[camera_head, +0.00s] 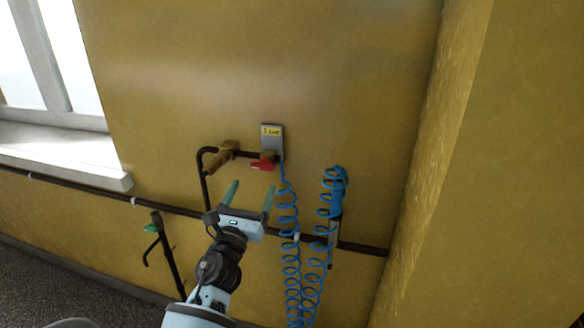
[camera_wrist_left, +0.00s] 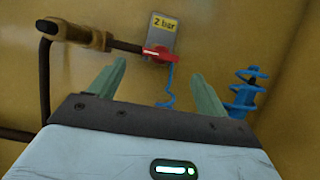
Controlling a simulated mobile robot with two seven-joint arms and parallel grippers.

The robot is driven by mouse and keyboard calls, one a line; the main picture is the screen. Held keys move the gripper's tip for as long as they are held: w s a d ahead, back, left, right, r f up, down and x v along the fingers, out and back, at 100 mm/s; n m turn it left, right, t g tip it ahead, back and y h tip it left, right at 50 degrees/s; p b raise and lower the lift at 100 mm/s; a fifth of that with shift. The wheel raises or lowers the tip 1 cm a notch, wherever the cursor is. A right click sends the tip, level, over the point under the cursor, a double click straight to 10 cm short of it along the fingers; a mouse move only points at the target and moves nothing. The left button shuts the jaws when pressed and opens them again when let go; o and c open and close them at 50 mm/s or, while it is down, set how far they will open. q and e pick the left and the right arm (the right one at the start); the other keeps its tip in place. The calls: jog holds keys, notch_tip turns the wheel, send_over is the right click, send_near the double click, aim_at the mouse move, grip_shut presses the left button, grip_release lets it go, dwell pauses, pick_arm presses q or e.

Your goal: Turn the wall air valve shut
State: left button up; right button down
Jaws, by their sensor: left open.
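The wall air valve has a red handle (camera_head: 263,165) at the end of a short dark pipe, just below a grey plate with a yellow label (camera_head: 272,131). In the left wrist view the red handle (camera_wrist_left: 160,54) lies roughly crosswise under the plate, whose label reads "2 bar" (camera_wrist_left: 165,24). My left gripper (camera_head: 251,190) is open and empty, with green fingers pointing up at the wall. It is below the red handle and apart from it. In the left wrist view the handle shows beyond and between the fingertips (camera_wrist_left: 158,78). My right gripper is not in view.
A brass fitting (camera_head: 224,154) sits on the pipe left of the valve. Blue coiled hoses (camera_head: 288,235) hang right of my gripper, one by a blue tool (camera_head: 338,188). A green-handled valve (camera_head: 151,228) is lower left. A long dark pipe (camera_head: 80,196) crosses the wall.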

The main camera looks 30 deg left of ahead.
aim_at(261, 169)
pick_arm(q)
jog(key=shift+r+p+x, duration=0.2)
jog(key=shift+p+x, duration=0.25)
jog(key=shift+x, duration=3.65)
jog(key=shift+s+d, duration=0.1)
jog(key=shift+c, duration=0.3)
jog(key=c, duration=0.9)
